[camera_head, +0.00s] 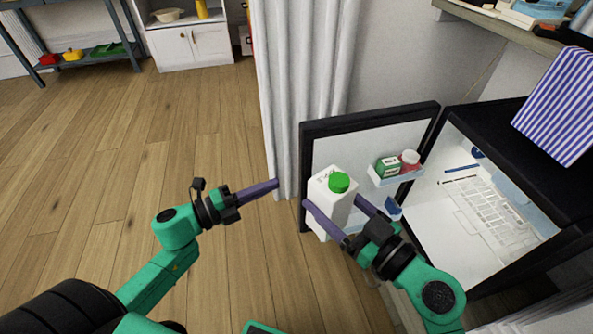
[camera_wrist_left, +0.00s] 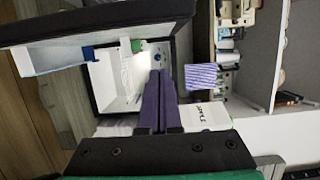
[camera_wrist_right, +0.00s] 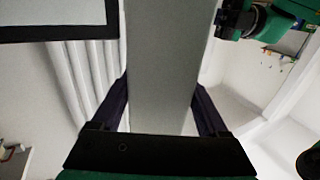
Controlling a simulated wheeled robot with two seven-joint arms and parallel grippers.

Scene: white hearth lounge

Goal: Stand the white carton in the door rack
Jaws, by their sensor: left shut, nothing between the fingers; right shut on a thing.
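The white carton (camera_head: 335,206) with a green cap (camera_head: 339,182) is upright in the head view, in front of the open fridge door's inner face. My right gripper (camera_head: 333,203) is shut on it, one finger on each side. In the right wrist view the carton (camera_wrist_right: 163,65) fills the middle between the fingers. The door rack (camera_wrist_left: 50,54) shows as a white bin along the door in the left wrist view. The carton and gripper hide much of it in the head view, and I cannot tell whether the carton's base touches it. My left gripper (camera_head: 277,184) is shut and empty, left of the door.
An upper door shelf (camera_head: 397,177) holds a green box (camera_head: 388,166) and a red-and-white jar (camera_head: 409,160). A blue item (camera_head: 393,206) sits low on the door. The black-edged fridge (camera_head: 500,200) stands open at right, a striped cloth (camera_head: 560,105) over it. A white curtain (camera_head: 295,90) hangs behind.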

